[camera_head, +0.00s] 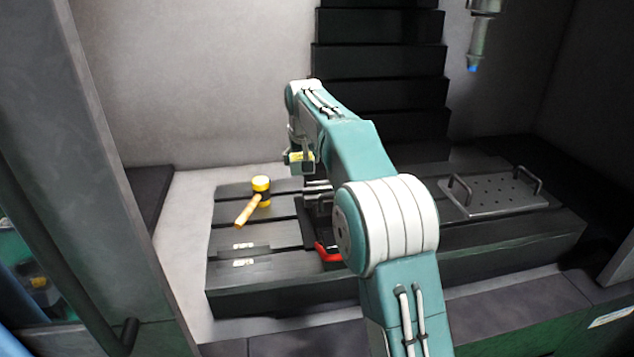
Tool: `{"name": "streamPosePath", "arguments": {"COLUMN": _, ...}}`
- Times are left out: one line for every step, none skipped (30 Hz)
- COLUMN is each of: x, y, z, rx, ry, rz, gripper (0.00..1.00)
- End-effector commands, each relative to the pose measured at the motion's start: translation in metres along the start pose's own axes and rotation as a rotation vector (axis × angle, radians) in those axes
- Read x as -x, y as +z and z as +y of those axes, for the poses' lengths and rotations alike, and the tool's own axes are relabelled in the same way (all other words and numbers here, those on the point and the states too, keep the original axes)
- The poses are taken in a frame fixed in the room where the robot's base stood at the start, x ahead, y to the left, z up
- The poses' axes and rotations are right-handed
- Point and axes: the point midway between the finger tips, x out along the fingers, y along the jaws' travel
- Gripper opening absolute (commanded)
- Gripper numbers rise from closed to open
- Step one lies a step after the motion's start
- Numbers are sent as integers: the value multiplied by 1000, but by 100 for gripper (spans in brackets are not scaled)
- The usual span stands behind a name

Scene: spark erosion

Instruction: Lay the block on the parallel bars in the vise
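My arm reaches over the machine table and bends down at the wrist. The end of the arm, with my gripper (298,163), is small and dark, and its fingers cannot be made out. A yellow patch shows there; I cannot tell whether it is part of my arm or a held thing. The vise (318,193) sits on the table just below and right of the wrist, partly hidden by my arm. A red handle (327,252) shows in front of it. I cannot make out the block or the parallel bars for sure.
A yellow-headed mallet (260,184) lies on the slotted dark table (275,292), left of the vise. Two flat pieces with pale labels (243,246) lie nearer the front. A perforated plate with two handles (495,192) lies right. A machine head (480,35) hangs above right.

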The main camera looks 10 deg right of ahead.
Motion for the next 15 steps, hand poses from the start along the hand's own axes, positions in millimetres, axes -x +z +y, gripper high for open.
{"name": "streamPosePath", "arguments": {"x": -9, "y": -3, "z": 11, "rx": -5, "ry": 1, "rz": 0, "gripper": 24}}
{"name": "streamPosePath", "arguments": {"x": -15, "y": -3, "z": 14, "rx": -4, "ry": 0, "rz": -2, "gripper": 24}}
{"name": "streamPosePath", "arguments": {"x": -23, "y": -3, "z": 18, "rx": -3, "ry": -1, "rz": -3, "gripper": 24}}
{"name": "streamPosePath", "arguments": {"x": -29, "y": -3, "z": 22, "rx": -4, "ry": -1, "rz": -2, "gripper": 24}}
{"name": "streamPosePath", "arguments": {"x": -34, "y": -4, "z": 25, "rx": -4, "ry": -1, "rz": -1, "gripper": 24}}
{"name": "streamPosePath", "arguments": {"x": -41, "y": -4, "z": 29, "rx": -4, "ry": 0, "rz": -2, "gripper": 24}}
{"name": "streamPosePath", "arguments": {"x": -45, "y": -4, "z": 31, "rx": -3, "ry": 0, "rz": -1, "gripper": 24}}
{"name": "streamPosePath", "arguments": {"x": -49, "y": -5, "z": 33, "rx": -2, "ry": 0, "rz": 0, "gripper": 24}}
{"name": "streamPosePath", "arguments": {"x": -53, "y": -5, "z": 35, "rx": -1, "ry": 0, "rz": 1, "gripper": 24}}
{"name": "streamPosePath", "arguments": {"x": -55, "y": -5, "z": 36, "rx": -1, "ry": 0, "rz": 1, "gripper": 24}}
{"name": "streamPosePath", "arguments": {"x": -57, "y": -5, "z": 37, "rx": -1, "ry": 0, "rz": 1, "gripper": 24}}
{"name": "streamPosePath", "arguments": {"x": -58, "y": -5, "z": 38, "rx": -1, "ry": 0, "rz": 1, "gripper": 24}}
{"name": "streamPosePath", "arguments": {"x": -60, "y": -6, "z": 39, "rx": -1, "ry": 0, "rz": 1, "gripper": 24}}
{"name": "streamPosePath", "arguments": {"x": -62, "y": -6, "z": 40, "rx": -1, "ry": 0, "rz": 1, "gripper": 24}}
{"name": "streamPosePath", "arguments": {"x": -65, "y": -6, "z": 42, "rx": -2, "ry": 1, "rz": 0, "gripper": 24}}
